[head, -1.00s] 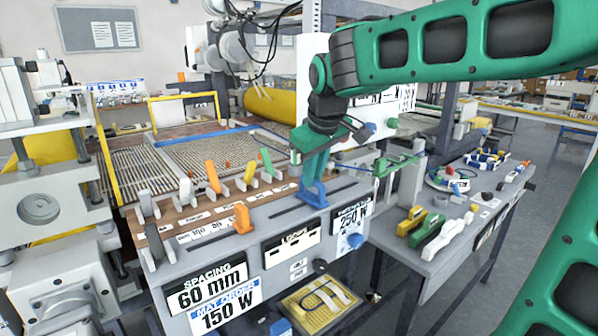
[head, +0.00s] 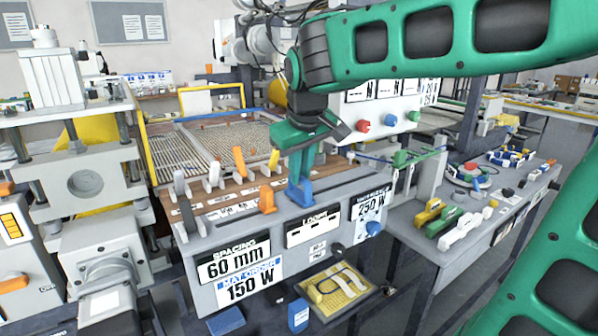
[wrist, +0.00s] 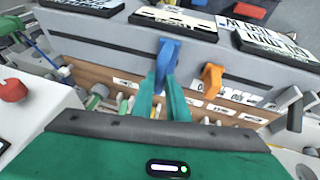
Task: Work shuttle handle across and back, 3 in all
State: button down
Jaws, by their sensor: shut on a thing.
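The blue handle (head: 299,192) stands in a long slot on the top of the grey console (head: 225,232). My gripper (head: 299,172) is above it with its green fingers pointing down, shut on the blue handle. In the wrist view the handle (wrist: 168,52) shows at the tips of the fingers (wrist: 165,90). An orange handle (head: 267,200) stands upright just left of the blue one, apart from it. It also shows in the wrist view (wrist: 212,76). The part of the blue handle between the fingers is hidden.
Several small levers, including a yellow one (head: 273,158), stand on the brown strip behind the slot. A mesh frame (head: 235,145) lies beyond. Right of the blue handle the slot is clear. A side table (head: 440,255) with coloured tools stands at the right.

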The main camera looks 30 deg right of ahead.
jog(key=c, duration=1.7)
grip_release()
jog(key=shift+w+a+r, duration=0.1)
jog(key=shift+a, duration=0.35)
jog(key=shift+d, duration=0.15)
jog(key=v, duration=1)
jog(key=shift+r, duration=0.3)
